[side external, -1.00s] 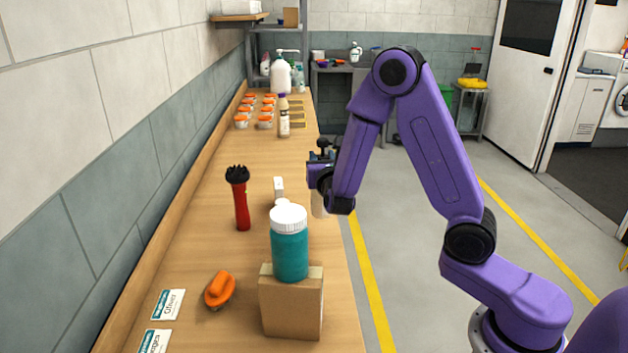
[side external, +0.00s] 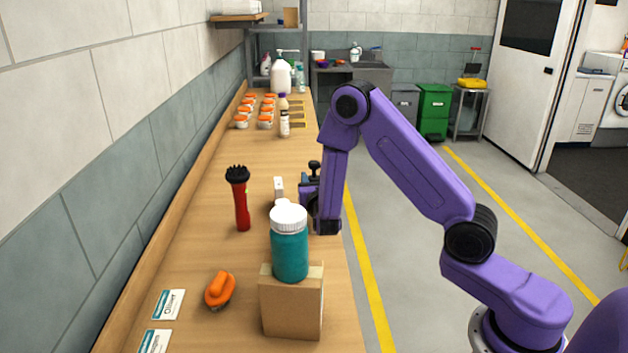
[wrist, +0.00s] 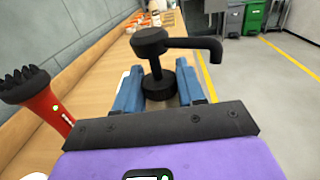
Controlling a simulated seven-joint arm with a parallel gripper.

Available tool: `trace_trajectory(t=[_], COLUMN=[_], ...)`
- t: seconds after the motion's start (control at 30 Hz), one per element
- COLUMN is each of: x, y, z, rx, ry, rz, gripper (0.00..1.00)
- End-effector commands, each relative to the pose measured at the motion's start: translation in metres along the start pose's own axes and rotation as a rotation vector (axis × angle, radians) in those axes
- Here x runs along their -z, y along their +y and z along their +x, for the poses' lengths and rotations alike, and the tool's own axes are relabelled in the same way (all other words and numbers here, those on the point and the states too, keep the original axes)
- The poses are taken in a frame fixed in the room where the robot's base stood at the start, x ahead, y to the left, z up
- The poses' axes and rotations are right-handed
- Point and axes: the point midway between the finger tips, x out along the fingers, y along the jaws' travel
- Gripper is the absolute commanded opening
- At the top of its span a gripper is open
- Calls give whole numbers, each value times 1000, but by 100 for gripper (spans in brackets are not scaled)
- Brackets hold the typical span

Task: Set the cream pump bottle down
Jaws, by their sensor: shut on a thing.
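My gripper (side external: 309,187) is shut on the pump bottle, low over the right edge of the bench. The bottle's black pump head (side external: 314,165) shows above my gripper. In the wrist view, the pump head (wrist: 150,42) and collar stand between the blue fingers of my gripper (wrist: 158,85), with the spout pointing right. The bottle's body is hidden by my gripper and wrist, so I cannot tell whether its base touches the bench.
A teal jar with a white lid (side external: 289,245) stands on a cardboard box (side external: 291,305) in front. An orange brush (side external: 220,290) lies front left. Bare wooden bench (side external: 205,235) lies between.

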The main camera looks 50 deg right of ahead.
Motion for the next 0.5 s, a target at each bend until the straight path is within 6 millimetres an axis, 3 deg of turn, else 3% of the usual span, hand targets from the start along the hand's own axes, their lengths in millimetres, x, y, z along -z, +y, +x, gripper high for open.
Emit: trace_trajectory(t=[0.23, 0.27, 0.33, 0.5], x=[1, 2, 2, 2], y=[0, 0, 0, 0], z=[0, 0, 0, 0], rx=[0, 0, 0, 0], ry=[-2, 0, 0, 0], rz=[1, 0, 1, 0], gripper=[0, 42, 65, 65])
